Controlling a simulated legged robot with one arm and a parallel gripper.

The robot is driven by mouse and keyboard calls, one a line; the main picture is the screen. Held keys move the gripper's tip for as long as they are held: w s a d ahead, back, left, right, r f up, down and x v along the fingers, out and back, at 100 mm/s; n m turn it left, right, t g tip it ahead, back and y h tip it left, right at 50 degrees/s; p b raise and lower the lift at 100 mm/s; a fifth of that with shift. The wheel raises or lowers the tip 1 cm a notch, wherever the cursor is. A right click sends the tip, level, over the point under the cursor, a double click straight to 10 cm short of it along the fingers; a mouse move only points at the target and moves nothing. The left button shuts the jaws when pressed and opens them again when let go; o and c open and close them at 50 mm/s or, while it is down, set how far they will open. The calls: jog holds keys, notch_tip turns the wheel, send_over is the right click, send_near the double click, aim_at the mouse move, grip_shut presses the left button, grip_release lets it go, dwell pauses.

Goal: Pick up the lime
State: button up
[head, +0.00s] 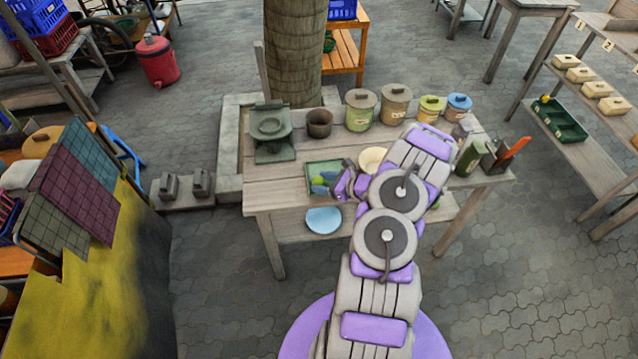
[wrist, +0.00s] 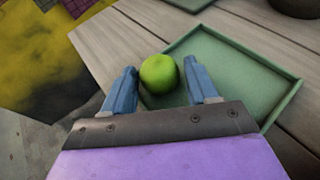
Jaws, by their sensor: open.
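The lime (wrist: 160,74) is a round, bright green fruit in the wrist view, at the left edge of the green tray (wrist: 268,67). My gripper (wrist: 161,80) is open, with one blue finger on each side of the lime and a gap to the right finger. The left finger is close to the lime; I cannot tell whether it touches. In the head view the lime (head: 318,181) is small, beside my gripper (head: 325,184) over the tray (head: 322,166). My arm hides part of the tray there.
The wooden table (head: 280,196) carries a green scale (head: 270,130), a dark pot (head: 319,122) and several lidded jars along its back. A cream bowl (head: 371,159) stands right of the tray. A blue plate (head: 323,220) lies on the lower shelf.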

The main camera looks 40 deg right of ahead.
jog(key=c, duration=0.8)
